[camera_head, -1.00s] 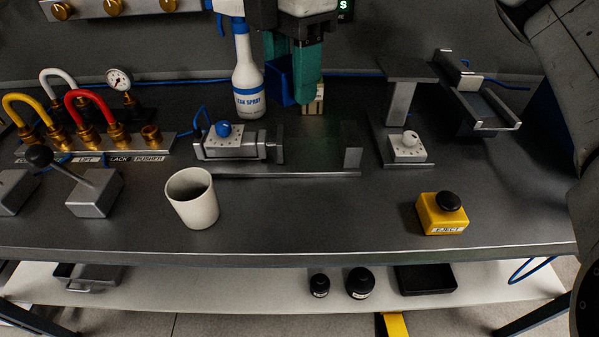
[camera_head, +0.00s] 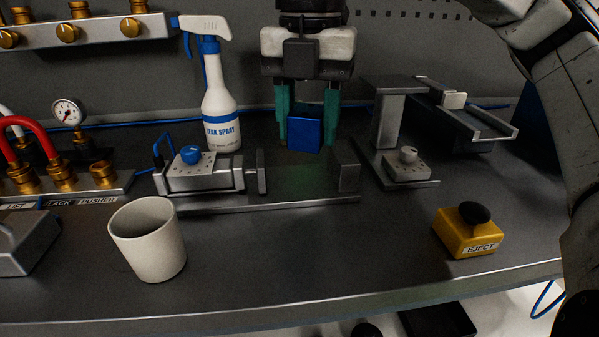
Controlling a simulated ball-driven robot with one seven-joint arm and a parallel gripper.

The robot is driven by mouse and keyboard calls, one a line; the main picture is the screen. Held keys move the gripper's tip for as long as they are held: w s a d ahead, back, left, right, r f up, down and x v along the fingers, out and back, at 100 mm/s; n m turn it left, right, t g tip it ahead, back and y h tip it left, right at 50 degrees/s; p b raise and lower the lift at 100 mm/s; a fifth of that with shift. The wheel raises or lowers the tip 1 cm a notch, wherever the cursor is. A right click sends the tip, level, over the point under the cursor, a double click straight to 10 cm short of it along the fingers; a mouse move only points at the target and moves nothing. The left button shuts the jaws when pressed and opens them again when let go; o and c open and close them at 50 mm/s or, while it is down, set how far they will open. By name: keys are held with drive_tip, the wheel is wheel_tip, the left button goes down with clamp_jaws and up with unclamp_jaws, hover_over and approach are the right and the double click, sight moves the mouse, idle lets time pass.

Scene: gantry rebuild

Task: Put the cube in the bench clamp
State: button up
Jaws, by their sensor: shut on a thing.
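My gripper (camera_head: 306,130) points down with teal fingers on either side of a blue cube (camera_head: 304,134), shut on it. The cube shows one flat face and hangs at the fingertips. The bench clamp (camera_head: 199,181) lies on the bench, with its sliding jaw (camera_head: 257,172) on the left and its fixed jaw (camera_head: 345,165) on the right. The jaws stand wide apart and the gap between them is empty. The cube appears above this gap, apart from both jaws; I cannot tell its exact depth.
A leak spray bottle (camera_head: 219,115) stands behind the clamp's left end. A white cup (camera_head: 148,245) stands in front, at left. At right are a metal stand (camera_head: 388,115) with a knob block (camera_head: 407,167) and a yellow eject button box (camera_head: 464,236). The front middle bench is clear.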

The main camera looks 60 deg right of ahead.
drive_tip(key=b, duration=0.2)
hover_over(300, 181)
drive_tip(key=f, duration=0.5)
drive_tip(key=shift+s+a, duration=0.25)
drive_tip(key=shift+w+d+f+b, duration=0.15)
drive_tip(key=shift+f+b, duration=0.3)
drive_tip(key=shift+f, duration=0.55)
drive_tip(key=shift+w+d+f+b, duration=0.1)
drive_tip(key=shift+f+b, duration=0.35)
drive_tip(key=shift+f, duration=0.5)
drive_tip(key=shift+f, duration=0.2)
drive_tip(key=o, duration=1.2)
wheel_tip(300, 181, up, 12)
drive_tip(key=p, duration=0.5)
drive_tip(key=shift+r, duration=0.2)
